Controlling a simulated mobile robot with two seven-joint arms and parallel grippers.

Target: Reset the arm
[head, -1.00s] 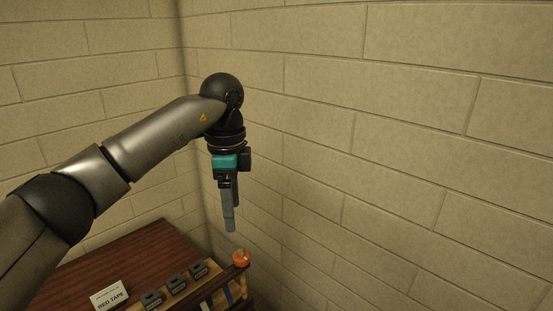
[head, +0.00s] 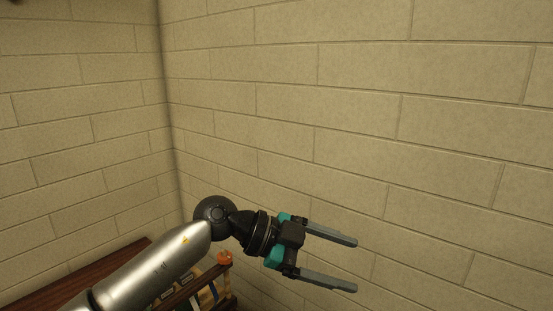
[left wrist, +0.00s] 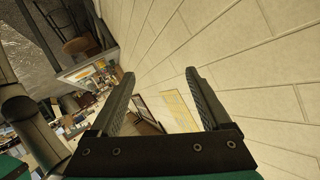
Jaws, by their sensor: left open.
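My left arm comes in from the lower left of the head view, in front of the room's corner. My left gripper (head: 356,266) points to the right, with its two grey fingers wide apart and nothing between them. In the left wrist view the same gripper (left wrist: 160,88) shows its spread fingers with only the wall and the far room beyond them. My right gripper is in neither view.
A block wall (head: 400,130) fills most of the head view. A dark wooden table (head: 70,285) stands at the lower left. An orange object (head: 225,257) is on a rack beside my arm. The left wrist view shows a cluttered room, tilted.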

